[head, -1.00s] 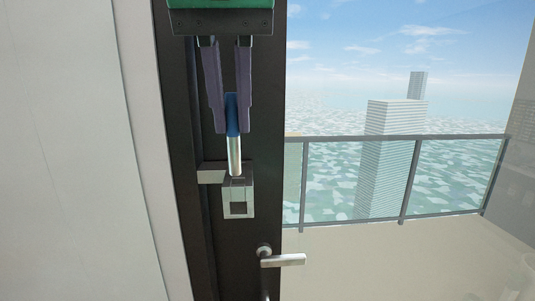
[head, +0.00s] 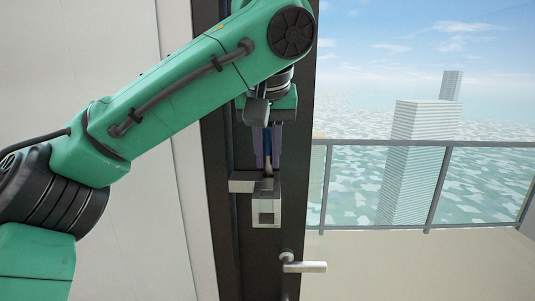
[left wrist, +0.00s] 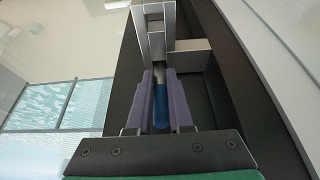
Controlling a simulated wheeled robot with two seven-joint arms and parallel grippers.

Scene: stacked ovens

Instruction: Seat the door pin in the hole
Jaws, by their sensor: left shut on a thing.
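The door pin (head: 268,163) has a blue grip and a bare metal shaft. It stands roughly upright, shaft down, in front of the dark door. The pin also shows in the left wrist view (left wrist: 161,106). My left gripper (head: 268,157) is shut on the blue part, with one purple finger on each side. It also shows in the left wrist view (left wrist: 160,97). Below the fingers is a grey metal block (head: 266,213) with a square opening, which holds the hole. The shaft's lower end meets the block's top. I cannot tell whether it is inside the hole. My right gripper is not in view.
A grey bracket (head: 242,183) adjoins the block on the left. A lever door handle (head: 303,267) sits below. A pale wall (head: 100,60) is left of the door. A glass railing (head: 388,186) and open balcony lie to the right.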

